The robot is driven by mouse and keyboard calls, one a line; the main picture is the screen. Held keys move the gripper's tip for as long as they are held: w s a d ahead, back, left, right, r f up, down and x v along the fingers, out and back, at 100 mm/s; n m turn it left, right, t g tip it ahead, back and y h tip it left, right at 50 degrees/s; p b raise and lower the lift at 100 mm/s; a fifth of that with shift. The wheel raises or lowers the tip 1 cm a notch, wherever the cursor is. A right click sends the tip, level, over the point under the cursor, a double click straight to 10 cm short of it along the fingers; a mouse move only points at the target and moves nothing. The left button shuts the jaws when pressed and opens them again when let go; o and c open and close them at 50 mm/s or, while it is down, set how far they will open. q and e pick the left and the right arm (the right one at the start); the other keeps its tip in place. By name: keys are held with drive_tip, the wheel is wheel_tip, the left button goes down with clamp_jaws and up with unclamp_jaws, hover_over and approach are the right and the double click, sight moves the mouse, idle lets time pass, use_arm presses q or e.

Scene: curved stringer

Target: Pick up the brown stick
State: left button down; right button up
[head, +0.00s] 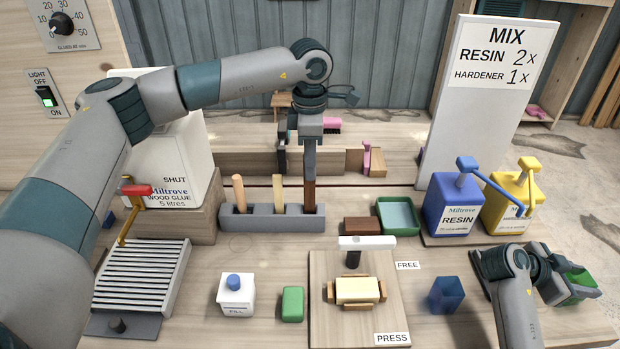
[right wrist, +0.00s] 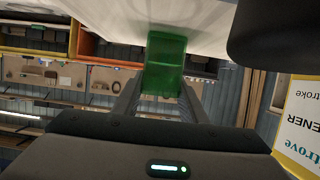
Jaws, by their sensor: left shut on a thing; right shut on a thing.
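The dark brown stick (head: 309,195) stands upright in the right-hand part of the grey holder (head: 260,222). My left gripper (head: 309,178) points straight down over it and is shut on its upper end. The stick's lower end is hidden in the holder. A tan stick (head: 239,193) and a pale yellow stick (head: 278,190) stand in the same holder to the left. My right gripper (head: 572,290) is at the far right, shut on a green see-through cup (head: 582,287). The cup also shows between its fingers in the right wrist view (right wrist: 165,68).
A brown block (head: 362,226) and a green tray (head: 398,217) sit right of the holder. Blue resin (head: 455,215) and yellow hardener (head: 515,205) dispensers stand at the right. A press board (head: 335,325), a green block (head: 292,304) and a blue cup (head: 446,295) are in front.

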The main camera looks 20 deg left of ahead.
sight(573, 279)
use_arm(q)
drive_tip(key=shift+r, duration=2.2)
use_arm(e)
drive_tip(key=o, duration=1.6)
drive_tip(key=shift+a, duration=0.15)
drive_tip(key=shift+v, duration=2.4)
drive_tip(key=shift+r, duration=0.15)
wheel_tip(573, 279, up, 10)
drive_tip(key=shift+f, duration=0.1)
